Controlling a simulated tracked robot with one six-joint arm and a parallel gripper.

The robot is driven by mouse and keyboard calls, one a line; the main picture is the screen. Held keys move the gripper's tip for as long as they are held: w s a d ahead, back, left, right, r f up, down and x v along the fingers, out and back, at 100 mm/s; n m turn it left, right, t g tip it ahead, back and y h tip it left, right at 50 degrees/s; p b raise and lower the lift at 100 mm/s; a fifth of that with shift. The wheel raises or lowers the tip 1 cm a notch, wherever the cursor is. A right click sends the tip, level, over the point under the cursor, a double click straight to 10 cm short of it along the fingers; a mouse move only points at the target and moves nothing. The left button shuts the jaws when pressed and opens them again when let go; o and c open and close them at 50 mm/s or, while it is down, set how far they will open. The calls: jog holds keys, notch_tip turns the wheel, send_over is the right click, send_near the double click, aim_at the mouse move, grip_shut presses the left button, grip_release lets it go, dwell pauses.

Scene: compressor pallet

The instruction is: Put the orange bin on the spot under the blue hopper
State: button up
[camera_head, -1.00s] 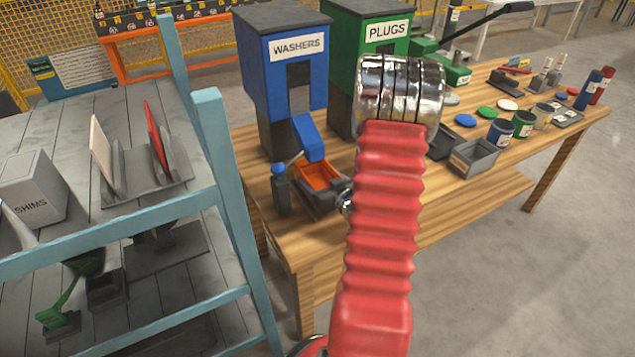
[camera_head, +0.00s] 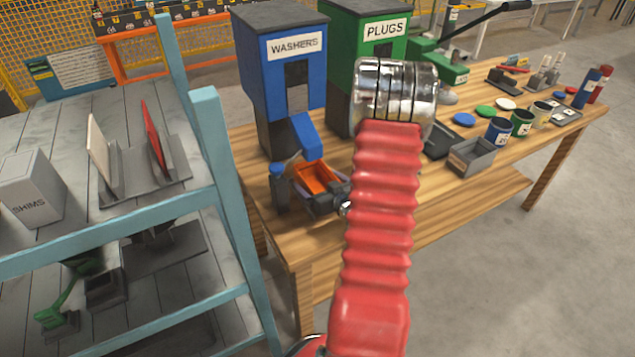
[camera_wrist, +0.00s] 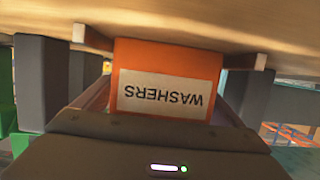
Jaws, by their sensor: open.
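The orange bin (camera_head: 318,177) sits on the wooden bench below the chute of the blue hopper (camera_head: 296,85) marked WASHERS. In the wrist view, the bin (camera_wrist: 165,60) shows its front with an upside-down WASHERS label, close ahead. My gripper (camera_head: 322,188) is low at the bin, with its jaws open on either side. In the wrist view my gripper (camera_wrist: 165,105) shows a finger at each side of the bin, with gaps visible. My red arm covers part of the bench. The spot under the bin is hidden.
A green PLUGS hopper (camera_head: 375,60) stands to the right. A small blue-capped bottle (camera_head: 279,185) is close left of my gripper. A grey bin (camera_head: 472,157) and several cans stand farther right. A teal-framed shelf (camera_head: 215,150) is near on the left.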

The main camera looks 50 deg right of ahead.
jog(key=shift+r, duration=0.1)
jog(key=v, duration=1.2)
jog(key=shift+s, duration=0.1)
dwell(0.7)
